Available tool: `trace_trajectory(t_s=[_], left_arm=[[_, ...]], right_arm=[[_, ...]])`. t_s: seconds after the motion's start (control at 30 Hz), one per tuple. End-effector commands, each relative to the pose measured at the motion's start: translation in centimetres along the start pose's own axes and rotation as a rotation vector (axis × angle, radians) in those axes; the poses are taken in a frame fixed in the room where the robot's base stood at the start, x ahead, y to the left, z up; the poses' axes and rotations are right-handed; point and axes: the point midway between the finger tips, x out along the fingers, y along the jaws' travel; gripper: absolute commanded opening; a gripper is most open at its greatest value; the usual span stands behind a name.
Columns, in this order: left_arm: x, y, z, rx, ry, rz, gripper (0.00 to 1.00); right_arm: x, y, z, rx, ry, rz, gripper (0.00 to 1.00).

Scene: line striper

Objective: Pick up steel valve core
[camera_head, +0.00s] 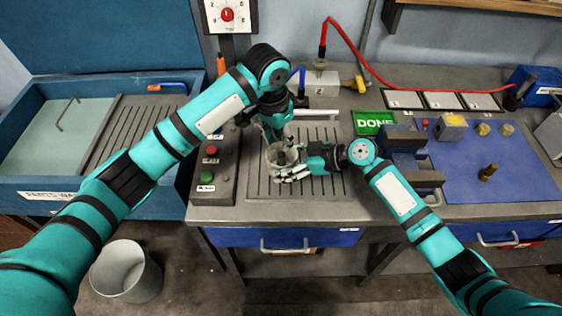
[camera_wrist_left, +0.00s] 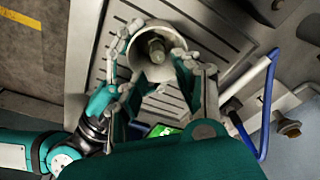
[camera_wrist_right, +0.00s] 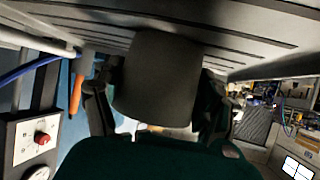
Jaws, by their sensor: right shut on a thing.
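A steel valve core (camera_wrist_left: 157,47) shows as a grey stem inside a round grey metal cup (camera_wrist_left: 160,68) in the left wrist view. In the head view the cup (camera_head: 271,160) stands over the slotted bench plate, and the core (camera_head: 282,158) is partly hidden in it. My right gripper (camera_head: 290,168) is shut around the cup from the right; the right wrist view shows the cup's side (camera_wrist_right: 158,80) between its fingers. My left gripper (camera_head: 276,136) points down just above the cup, its fingers apart and empty. Whether its tips touch the rim is unclear.
A button box (camera_head: 210,165) stands left of the slotted plate (camera_head: 325,187). A clamp (camera_head: 405,150) and blue mat (camera_head: 500,160) with brass parts (camera_head: 488,172) lie right. A green DONE sign (camera_head: 374,122) and a fitting block (camera_head: 315,83) stand behind.

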Motion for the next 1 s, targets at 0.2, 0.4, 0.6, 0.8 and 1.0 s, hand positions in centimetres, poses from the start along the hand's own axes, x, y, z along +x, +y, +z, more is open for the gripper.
trace_trajectory(t_s=[0.2,0.4,0.6,0.8,1.0], left_arm=[[1.9,0.0,0.0,-0.002,0.001,0.001,0.32],[4.6,-0.1,0.6,-0.003,-0.001,0.0,0.32],[6.8,-0.1,0.6,-0.003,0.0,-0.001,0.32],[7.1,-0.2,0.7,-0.005,-0.001,-0.002,0.32],[7.2,-0.2,0.8,-0.006,-0.002,-0.002,0.1]], right_arm=[[0.1,-0.1,0.1,0.001,-0.001,-0.001,0.57],[0.1,-0.1,0.1,0.001,-0.001,-0.001,0.57],[0.0,-0.1,0.1,0.001,-0.001,-0.001,0.57],[0.0,0.0,0.0,0.001,0.0,-0.001,0.57],[0.0,0.0,0.0,0.001,0.0,0.0,0.58]])
